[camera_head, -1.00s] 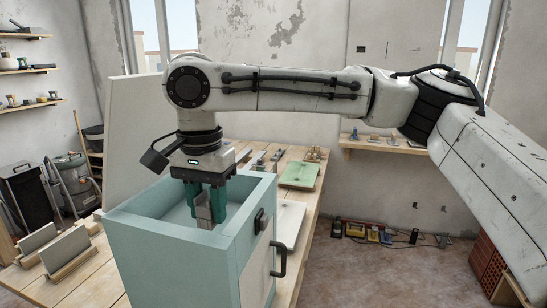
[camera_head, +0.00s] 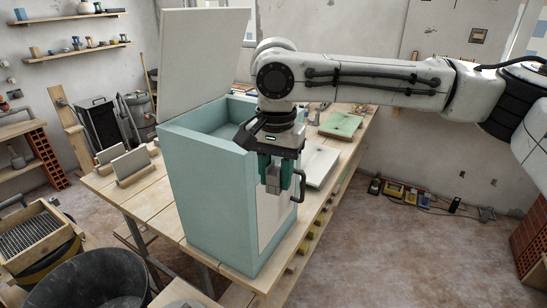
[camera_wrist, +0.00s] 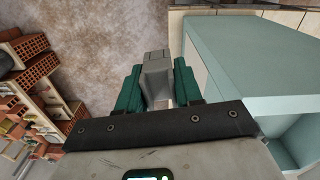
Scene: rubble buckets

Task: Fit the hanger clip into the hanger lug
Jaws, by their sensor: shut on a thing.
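The hanger clip is a grey block, seen in the head view (camera_head: 272,181) and the wrist view (camera_wrist: 156,76). My gripper (camera_head: 273,188) is shut on it, with one green finger on each side. The wrist view also shows my gripper (camera_wrist: 157,70) with the clip's end past the fingertips. My gripper points down outside the teal box (camera_head: 205,190), in front of its right-hand face. I cannot make out the hanger lug. A dark fitting seen earlier on that face is now hidden behind my gripper. I cannot tell whether the clip touches the box.
A dark handle (camera_head: 300,186) sticks out close to the right of my gripper. The white lid (camera_head: 205,60) stands raised behind the box. The workbench (camera_head: 145,200) holds a white tray (camera_head: 320,166) and a green board (camera_head: 341,124).

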